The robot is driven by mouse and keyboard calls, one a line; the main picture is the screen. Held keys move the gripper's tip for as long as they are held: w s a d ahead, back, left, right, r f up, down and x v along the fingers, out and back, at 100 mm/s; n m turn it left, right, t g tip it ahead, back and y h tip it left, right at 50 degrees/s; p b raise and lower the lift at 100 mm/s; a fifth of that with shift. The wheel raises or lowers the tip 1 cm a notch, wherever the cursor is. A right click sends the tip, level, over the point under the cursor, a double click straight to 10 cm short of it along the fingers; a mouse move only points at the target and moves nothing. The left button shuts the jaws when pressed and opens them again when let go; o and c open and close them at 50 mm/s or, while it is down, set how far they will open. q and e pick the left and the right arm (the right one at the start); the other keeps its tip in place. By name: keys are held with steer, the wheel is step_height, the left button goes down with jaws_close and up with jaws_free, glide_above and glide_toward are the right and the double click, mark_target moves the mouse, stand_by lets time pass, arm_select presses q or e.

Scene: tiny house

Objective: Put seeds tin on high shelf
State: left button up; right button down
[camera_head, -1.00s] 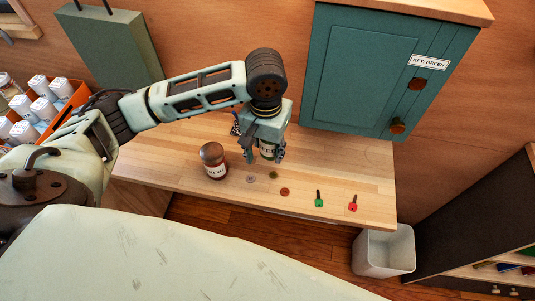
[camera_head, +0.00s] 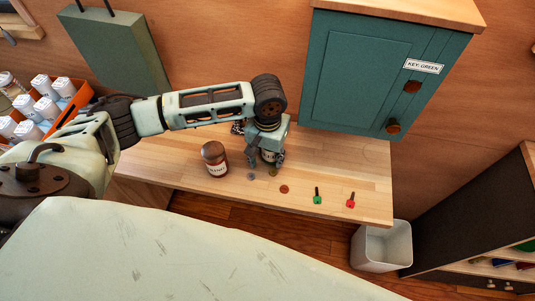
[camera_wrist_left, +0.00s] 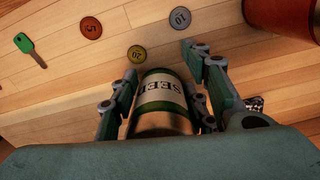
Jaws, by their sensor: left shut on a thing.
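The seeds tin (camera_wrist_left: 160,100) is a green cylinder with a pale label reading "SEED"; it is between the fingers of my left gripper (camera_wrist_left: 165,85) in the left wrist view. In the head view my left gripper (camera_head: 266,162) points down over the wooden counter (camera_head: 340,160), shut on the tin, whose pale label (camera_head: 268,156) shows partly between the fingers. I cannot tell whether the tin touches the counter. No high shelf can be made out for certain. My right gripper is not in view.
Coins, a green key (camera_head: 317,198) and a red key (camera_head: 351,201) lie near the front edge. A teal cabinet (camera_head: 360,70) labelled "KEY: GREEN" is at the back right. A white bin (camera_head: 382,247) stands below.

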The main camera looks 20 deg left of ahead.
arm_select(q)
steer(key=o, duration=1.3)
steer(key=shift+f, duration=0.1)
